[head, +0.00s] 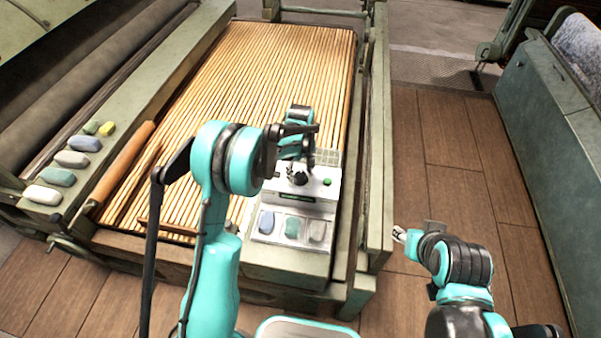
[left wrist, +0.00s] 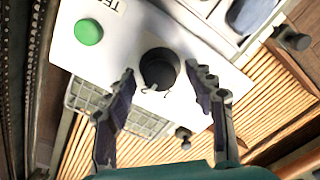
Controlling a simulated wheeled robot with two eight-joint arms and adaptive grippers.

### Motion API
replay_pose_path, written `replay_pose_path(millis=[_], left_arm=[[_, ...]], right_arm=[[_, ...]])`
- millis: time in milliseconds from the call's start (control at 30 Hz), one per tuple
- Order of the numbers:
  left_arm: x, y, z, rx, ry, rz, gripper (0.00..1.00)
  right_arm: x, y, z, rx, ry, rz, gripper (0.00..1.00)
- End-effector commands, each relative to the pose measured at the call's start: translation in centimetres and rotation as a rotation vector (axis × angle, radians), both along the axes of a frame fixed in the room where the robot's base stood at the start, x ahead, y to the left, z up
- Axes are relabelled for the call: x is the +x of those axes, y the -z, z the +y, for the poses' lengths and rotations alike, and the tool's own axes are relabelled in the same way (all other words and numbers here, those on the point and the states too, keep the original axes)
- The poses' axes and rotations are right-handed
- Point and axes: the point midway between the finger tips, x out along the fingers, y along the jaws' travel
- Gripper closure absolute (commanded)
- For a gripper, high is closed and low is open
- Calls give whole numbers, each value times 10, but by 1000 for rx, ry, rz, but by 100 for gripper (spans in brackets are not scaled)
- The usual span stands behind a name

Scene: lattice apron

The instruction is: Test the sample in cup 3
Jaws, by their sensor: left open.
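A white tester box (head: 322,203) stands on the near right end of the slatted apron. Its top has a black knob (head: 299,179), a green button (head: 327,182) and a small dark display (head: 297,196). In front is a tray with a blue sample (head: 266,222), a green sample (head: 292,227) and a grey sample (head: 317,231); no cup numbers are readable. My left gripper (left wrist: 160,72) is open, with its fingers on either side of the knob (left wrist: 159,70); contact cannot be told. The green button also shows in the left wrist view (left wrist: 89,32). My right gripper (head: 400,235) is low at right, apart from the box.
A wire rack (head: 327,157) adjoins the box's far side. Several coloured lumps (head: 72,158) lie on the left ledge beside a wooden roller (head: 125,162). A green frame rail (head: 379,150) borders the apron's right side. Wooden floor (head: 450,160) lies beyond it, before a green cabinet (head: 545,120).

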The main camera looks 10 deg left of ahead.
Motion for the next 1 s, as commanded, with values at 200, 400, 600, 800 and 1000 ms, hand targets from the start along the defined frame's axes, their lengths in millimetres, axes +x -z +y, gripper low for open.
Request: replay_pose_path(millis=[200, 400, 600, 800, 1000], left_arm=[[0, 0, 0, 0, 0, 0, 64], [0, 0, 0, 0, 0, 0, 95], [0, 0, 0, 0, 14, 0, 95], [0, 0, 0, 0, 87, 0, 95], [0, 0, 0, 0, 232, 0, 95]], right_arm=[[0, 0, 0, 0, 0, 0, 60], [0, 0, 0, 0, 0, 0, 60], [0, 0, 0, 0, 0, 0, 60], [0, 1, 0, 0, 0, 0, 60], [0, 2, 0, 0, 0, 0, 60]])
